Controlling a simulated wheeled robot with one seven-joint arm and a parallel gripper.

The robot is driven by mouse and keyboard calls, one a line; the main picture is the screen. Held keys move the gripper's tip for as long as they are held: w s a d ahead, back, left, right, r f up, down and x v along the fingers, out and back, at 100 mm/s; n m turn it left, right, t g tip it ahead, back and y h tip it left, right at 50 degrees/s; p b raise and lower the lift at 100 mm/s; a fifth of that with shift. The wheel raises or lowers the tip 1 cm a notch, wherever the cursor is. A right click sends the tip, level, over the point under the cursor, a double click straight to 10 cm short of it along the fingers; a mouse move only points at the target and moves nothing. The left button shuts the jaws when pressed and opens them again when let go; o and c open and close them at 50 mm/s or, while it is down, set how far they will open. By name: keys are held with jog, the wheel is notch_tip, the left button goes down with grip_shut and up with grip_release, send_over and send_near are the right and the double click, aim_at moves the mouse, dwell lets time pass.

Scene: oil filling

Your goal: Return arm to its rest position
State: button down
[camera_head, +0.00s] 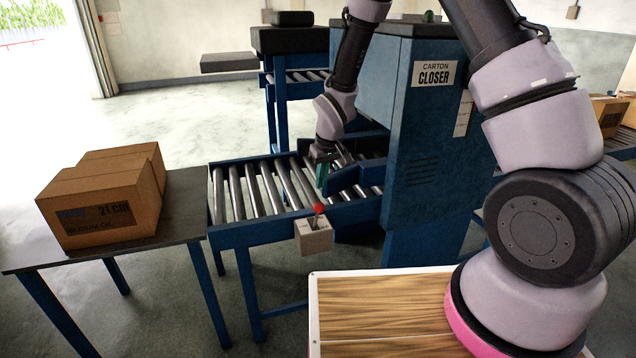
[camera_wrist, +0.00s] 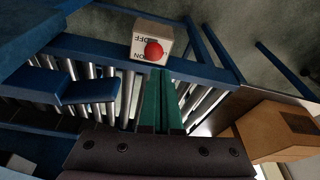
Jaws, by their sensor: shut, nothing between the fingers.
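My gripper (camera_head: 321,172) hangs over the roller conveyor (camera_head: 232,192) in the head view, in front of the blue carton closer machine (camera_head: 428,120). In the wrist view my gripper (camera_wrist: 161,84) shows two green fingers pressed together, with nothing between them. The switch box also shows in the head view (camera_head: 314,240), fixed on the conveyor's near side below my gripper. My gripper appears apart from the button. My arm arches up from the right side of the head view, partly out of frame.
A closed cardboard box (camera_head: 105,200) stands on a dark table (camera_head: 178,215) at the left. A wooden-topped surface (camera_head: 380,310) lies at the front, by my arm's base. More cartons (camera_head: 607,115) stand at the far right. Open floor (camera_head: 165,115) lies behind the table.

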jog(key=shift+r, duration=0.1)
jog(key=s+d+r+m+t, duration=0.1)
jog(key=d+r, duration=0.3)
jog(key=r, duration=0.4)
jog(key=s+d+r+m, duration=0.2)
jog(key=d+r, duration=0.2)
jog(key=r, duration=0.3)
jog(key=s+d+r+m+t, duration=0.1)
jog(key=d+r, duration=0.3)
jog(key=r, duration=0.4)
jog(key=s+d+r+m+t, duration=0.1)
jog(key=s+d+r, duration=0.3)
jog(key=s, duration=0.5)
jog(key=s+d+r+m+t, duration=0.1)
jog(key=s+d+r+m, duration=0.3)
jog(key=s+r, duration=0.5)
jog(key=shift+s+d+r+t+y, duration=0.3)
jog(key=shift+s+d, duration=0.15)
jog(key=shift+s, duration=0.2)
